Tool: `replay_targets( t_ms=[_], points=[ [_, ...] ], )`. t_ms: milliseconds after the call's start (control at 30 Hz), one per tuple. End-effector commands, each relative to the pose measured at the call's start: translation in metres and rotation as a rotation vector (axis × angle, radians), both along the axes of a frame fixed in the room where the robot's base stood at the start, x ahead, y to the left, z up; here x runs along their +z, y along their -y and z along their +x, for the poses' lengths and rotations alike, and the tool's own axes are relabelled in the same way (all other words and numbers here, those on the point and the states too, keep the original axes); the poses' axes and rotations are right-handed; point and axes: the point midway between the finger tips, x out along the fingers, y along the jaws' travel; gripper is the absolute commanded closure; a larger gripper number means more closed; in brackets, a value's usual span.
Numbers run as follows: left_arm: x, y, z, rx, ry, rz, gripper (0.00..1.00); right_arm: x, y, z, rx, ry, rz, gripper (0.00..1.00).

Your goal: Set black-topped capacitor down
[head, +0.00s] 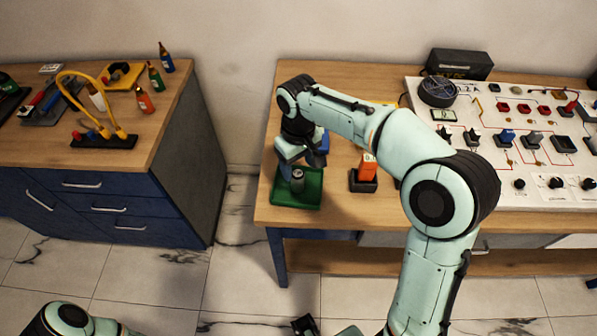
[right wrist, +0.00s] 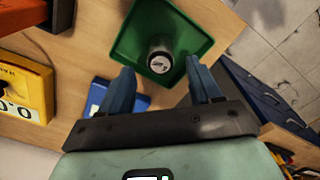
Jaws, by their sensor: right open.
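The capacitor (head: 297,182) stands upright in the green tray (head: 283,200) at the left end of the right-hand table. In the right wrist view the capacitor (right wrist: 160,58) is a short cylinder with a dark side and a pale marked top face, inside the tray (right wrist: 122,47). My right gripper (head: 301,162) is above the tray with its fingers pointing down. Its fingers (right wrist: 160,66) are spread, one to each side of the capacitor in that view, with visible gaps. How far the fingertips are above it is hard to tell. My left gripper does not show clearly.
An orange device in a dark holder (head: 364,176) stands right of the tray. A blue item (right wrist: 140,101) lies behind the tray, partly hidden. A yellow meter (right wrist: 27,88) sits nearby. A white circuit panel (head: 510,150) fills the table's right side. A floor gap separates the left cabinet (head: 130,205).

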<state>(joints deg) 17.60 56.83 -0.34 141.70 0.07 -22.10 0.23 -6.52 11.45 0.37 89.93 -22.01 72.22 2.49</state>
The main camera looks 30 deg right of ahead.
Motion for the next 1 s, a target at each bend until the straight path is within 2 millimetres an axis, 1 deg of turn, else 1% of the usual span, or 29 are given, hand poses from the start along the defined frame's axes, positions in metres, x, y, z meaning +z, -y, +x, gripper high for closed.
replay_targets(
  t_ms=[33,100,200,333,500,1000],
  points=[
    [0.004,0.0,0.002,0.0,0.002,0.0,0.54,0.014,0.0,0.001,0.0,0.004,0.001,0.37],
    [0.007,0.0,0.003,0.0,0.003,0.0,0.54,0.028,0.0,0.001,0.0,0.004,0.001,0.37],
    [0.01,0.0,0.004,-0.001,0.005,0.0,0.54,0.044,-0.001,0.001,0.001,0.002,0.0,0.37],
    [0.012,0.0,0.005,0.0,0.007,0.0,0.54,0.057,0.0,0.0,0.001,0.0,0.0,0.37],
    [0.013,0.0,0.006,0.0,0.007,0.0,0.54,0.062,0.0,0.0,0.001,-0.001,0.001,0.37],
    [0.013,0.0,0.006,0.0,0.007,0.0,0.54,0.061,0.0,0.0,0.001,-0.001,0.0,0.37]
  ],
)
